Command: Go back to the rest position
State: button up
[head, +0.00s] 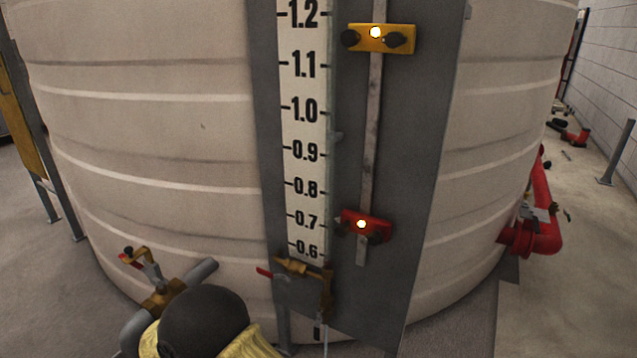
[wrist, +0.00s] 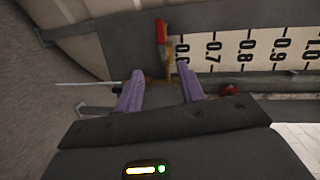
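My gripper (wrist: 160,88) shows in the wrist view with its two purple fingers apart and nothing held between them. Beyond the fingers is a brass valve (wrist: 169,62) with a red handle (wrist: 161,31); I cannot tell how far off it is. In the head view the same brass valve (head: 304,269) sits at the bottom of the level gauge (head: 305,120), its red handle (head: 265,272) pointing left. In the head view my arm fills the bottom left, and the gripper fingers cannot be made out.
A large beige tank (head: 150,120) fills the head view. A yellow marker (head: 380,39) and a red marker (head: 366,226) are on the gauge rod. Another valve (head: 150,270) on a pipe is at lower left. A red pipe (head: 541,225) is at right. Floor shows on both sides.

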jog(key=w+d+r+n+g+y+p, duration=0.1)
jog(key=w+d+r+n+g+y, duration=0.15)
jog(key=w+d+r+n, duration=0.35)
jog(key=w+d+r+n+g+y+p, duration=0.1)
jog(key=w+d+r+n+g+y, duration=0.15)
jog(key=d+n+y, duration=0.35)
jog(key=s+d+r+n+g+h+p, duration=0.25)
jog(key=s+d+n+g, duration=0.6)
jog(key=s+d, duration=1.5)
notch_tip(320, 180, up, 37)
jog(key=w+p, duration=0.1)
jog(key=p, duration=3.6)
jog(key=shift+w+d+t+h+p, duration=0.3)
jog(key=shift+w+d+t+h, duration=0.05)
jog(key=shift+d+h, duration=0.05)
